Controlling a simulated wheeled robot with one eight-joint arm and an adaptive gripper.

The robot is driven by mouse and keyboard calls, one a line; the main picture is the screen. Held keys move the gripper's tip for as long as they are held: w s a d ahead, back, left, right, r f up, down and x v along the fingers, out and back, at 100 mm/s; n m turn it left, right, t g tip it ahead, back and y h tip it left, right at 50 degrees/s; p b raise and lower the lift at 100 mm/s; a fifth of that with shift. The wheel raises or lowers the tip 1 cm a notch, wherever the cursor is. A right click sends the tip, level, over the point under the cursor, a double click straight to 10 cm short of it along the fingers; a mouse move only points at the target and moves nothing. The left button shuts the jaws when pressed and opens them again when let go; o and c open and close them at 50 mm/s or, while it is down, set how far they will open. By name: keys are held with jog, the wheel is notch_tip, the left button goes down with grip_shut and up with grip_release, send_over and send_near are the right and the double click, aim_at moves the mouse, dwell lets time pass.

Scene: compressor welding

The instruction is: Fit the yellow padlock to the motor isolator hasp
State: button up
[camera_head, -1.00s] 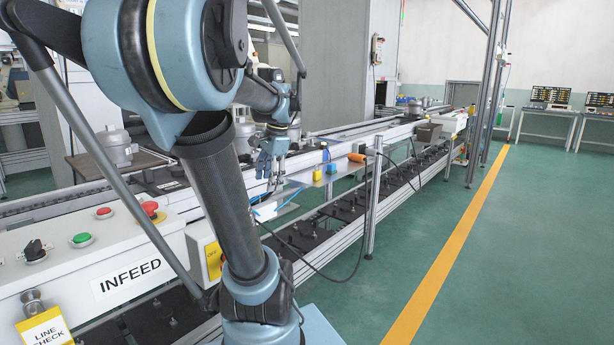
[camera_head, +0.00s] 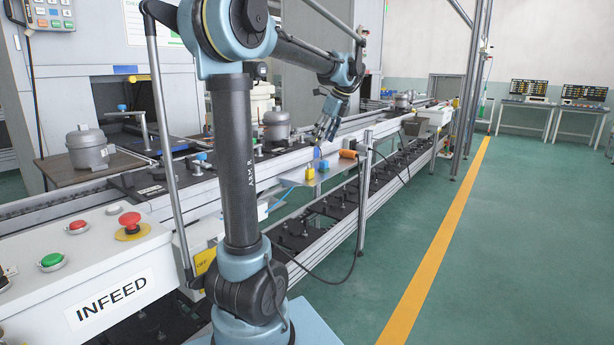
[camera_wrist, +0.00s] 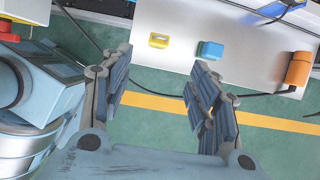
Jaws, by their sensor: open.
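The yellow padlock (camera_head: 310,173) lies on a light shelf (camera_head: 291,183) beside the conveyor. In the wrist view the padlock (camera_wrist: 159,40) lies flat on the pale shelf (camera_wrist: 176,20), beyond my fingertips. My gripper (camera_head: 327,127) is above the shelf; its fingers (camera_wrist: 160,65) are spread wide with nothing between them. The yellow isolator plate (camera_head: 204,261), marked OFF, is below the INFEED panel and partly hidden by my arm. I cannot make out its hasp.
A blue block (camera_wrist: 209,50) lies right of the padlock, and an orange cylinder (camera_wrist: 299,68) sits at the shelf's right end. A metal post (camera_head: 364,200) and dark cable stand near the shelf. The green floor (camera_head: 490,250) at right is clear.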

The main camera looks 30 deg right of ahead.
aim_at(309, 169)
jog(key=x, duration=1.5)
jog(key=shift+w+a+f, duration=0.15)
jog(key=shift+w+a, duration=0.15)
jog(key=shift+w, duration=0.1)
jog(key=c, duration=1.2)
